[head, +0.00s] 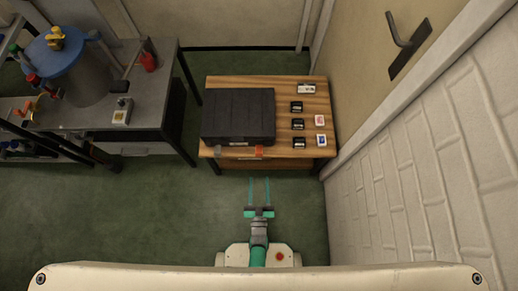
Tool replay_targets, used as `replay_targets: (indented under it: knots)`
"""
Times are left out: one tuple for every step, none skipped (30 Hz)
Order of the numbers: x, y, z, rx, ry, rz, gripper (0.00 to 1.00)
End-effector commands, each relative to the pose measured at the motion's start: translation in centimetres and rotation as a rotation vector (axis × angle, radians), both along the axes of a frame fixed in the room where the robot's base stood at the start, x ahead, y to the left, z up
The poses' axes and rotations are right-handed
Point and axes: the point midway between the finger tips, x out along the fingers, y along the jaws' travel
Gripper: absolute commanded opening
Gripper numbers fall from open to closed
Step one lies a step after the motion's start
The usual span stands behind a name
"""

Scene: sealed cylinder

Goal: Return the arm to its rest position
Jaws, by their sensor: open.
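My gripper (259,190) is open and empty. Its two thin teal fingers point away from my body, over the green floor. The gripper is just short of the front edge of a small wooden table (305,152) and apart from it. My teal and grey arm (258,235) reaches forward from my base at the bottom of the head view. Most of the arm is hidden or foreshortened from above.
A black case (238,117) and several small cards or boxes (320,140) sit on the wooden table. A grey workbench (160,108) with a blue-lidded cylinder (72,52) stands at left. A white brick wall (415,165) is at right. Green floor (160,220) is clear around my gripper.

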Motion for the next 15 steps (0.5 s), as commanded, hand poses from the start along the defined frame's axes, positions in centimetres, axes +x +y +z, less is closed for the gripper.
replay_targets:
  knots:
    - [-0.37, 0.01, -0.02, 0.000, 0.000, 0.000, 0.45]
    - [-0.51, 0.01, -0.02, 0.000, 0.000, 0.000, 0.45]
    - [-0.64, 0.01, -0.03, 0.000, 0.000, 0.000, 0.45]
    - [-0.70, 0.00, -0.03, 0.000, 0.000, 0.000, 0.45]
    - [-0.74, 0.00, -0.03, 0.000, 0.000, 0.000, 0.45]
    - [-0.75, 0.00, -0.02, 0.000, 0.000, 0.000, 0.45]
    - [-0.75, 0.00, -0.02, 0.000, 0.000, 0.000, 0.45]
    - [-0.74, -0.01, -0.02, 0.000, 0.000, 0.000, 0.45]
    - [-0.73, -0.01, -0.03, 0.000, 0.000, 0.000, 0.45]
    - [-0.73, -0.01, -0.03, 0.000, 0.000, 0.000, 0.45]
    - [-0.73, -0.01, -0.03, 0.000, 0.000, 0.000, 0.45]
    - [-0.72, -0.01, -0.03, 0.000, 0.000, 0.000, 0.45]
    - [-0.72, -0.01, -0.03, 0.000, 0.000, 0.000, 0.45]
    - [-0.72, -0.01, -0.03, 0.000, 0.000, 0.000, 0.45]
    - [-0.71, -0.01, -0.03, 0.000, 0.000, 0.000, 0.45]
